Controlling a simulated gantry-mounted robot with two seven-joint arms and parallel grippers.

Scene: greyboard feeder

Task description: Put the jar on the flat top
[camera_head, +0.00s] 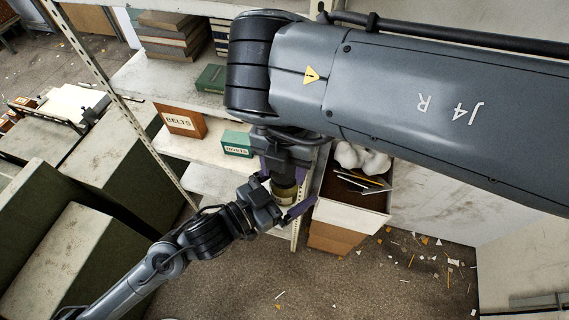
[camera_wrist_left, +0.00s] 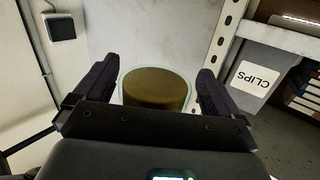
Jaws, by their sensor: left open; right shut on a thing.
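The jar (camera_head: 284,191) is a small round container with a dark upper part and a pale band, in the middle of the head view. My right gripper (camera_head: 285,172) is shut on it from above, partly hidden by its own wrist. My left gripper (camera_head: 281,196) is open, with its dark purple fingers on either side of the jar. In the left wrist view the jar (camera_wrist_left: 155,88) shows a brown round face with a pale clear rim between the open fingers, with gaps visible. Green cabinets with flat grey tops (camera_head: 70,245) stand at the left of the head view.
A metal shelf (camera_head: 200,150) behind the grippers holds a BELTS box (camera_head: 181,121), a green box (camera_head: 237,143) and books. A cardboard box (camera_head: 335,238) with scraps stands right of the jar. A CLIPS bin (camera_wrist_left: 252,80) shows in the left wrist view. Litter lies on the floor.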

